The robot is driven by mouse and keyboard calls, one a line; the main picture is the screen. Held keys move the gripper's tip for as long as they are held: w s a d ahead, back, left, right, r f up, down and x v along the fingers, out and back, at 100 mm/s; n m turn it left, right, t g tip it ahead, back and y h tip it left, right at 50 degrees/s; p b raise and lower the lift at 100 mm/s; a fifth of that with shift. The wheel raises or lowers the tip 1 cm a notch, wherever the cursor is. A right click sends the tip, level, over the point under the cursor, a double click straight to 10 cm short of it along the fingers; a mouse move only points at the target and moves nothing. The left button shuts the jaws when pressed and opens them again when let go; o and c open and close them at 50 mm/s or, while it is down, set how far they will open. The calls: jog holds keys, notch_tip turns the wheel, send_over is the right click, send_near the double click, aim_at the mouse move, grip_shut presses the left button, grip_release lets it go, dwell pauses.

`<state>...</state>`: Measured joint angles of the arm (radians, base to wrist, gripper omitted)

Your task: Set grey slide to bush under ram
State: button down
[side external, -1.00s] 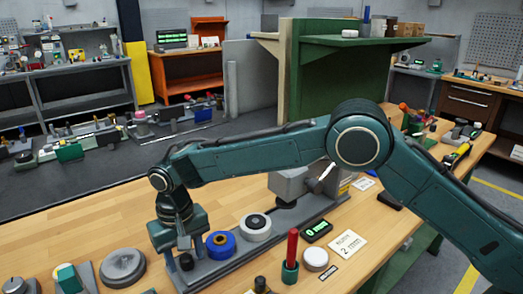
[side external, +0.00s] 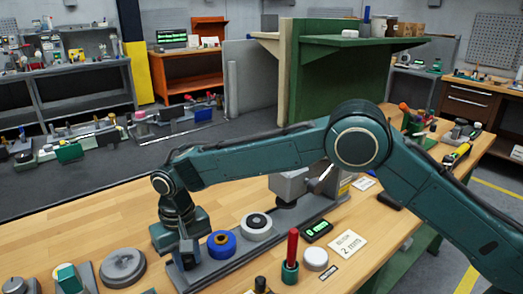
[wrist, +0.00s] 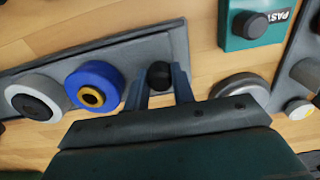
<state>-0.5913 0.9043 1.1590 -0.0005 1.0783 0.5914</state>
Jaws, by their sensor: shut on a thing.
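The grey slide (side external: 215,268) is a long flat bar on the bench, running from lower left towards the grey ram housing (side external: 288,185) at upper right. On it sit a blue bush with an orange centre (side external: 221,244) and a white bush with a dark centre (side external: 256,227). Both bushes are apart from the housing, nearer my gripper. The wrist view also shows the blue bush (wrist: 75,84) and the white bush (wrist: 22,100). My gripper (side external: 188,260) points down at the slide's lower-left end, shut on its black knob (wrist: 160,74). The ram's tip is not clearly visible.
A red-handled tool in a green holder (side external: 291,250), a green-digit display (side external: 316,231) and a white card (side external: 347,244) stand right of the slide. A round grey disc (side external: 122,267) and a teal block (side external: 67,278) lie left. The bench behind the slide is clear.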

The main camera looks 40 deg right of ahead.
aim_at(248, 224)
jog(key=d, duration=1.6)
jog(key=c, duration=1.2)
grip_release()
jog(key=shift+o, duration=0.2)
jog(key=shift+r, duration=0.15)
notch_tip(248, 224, up, 14)
jog(key=shift+f, duration=0.2)
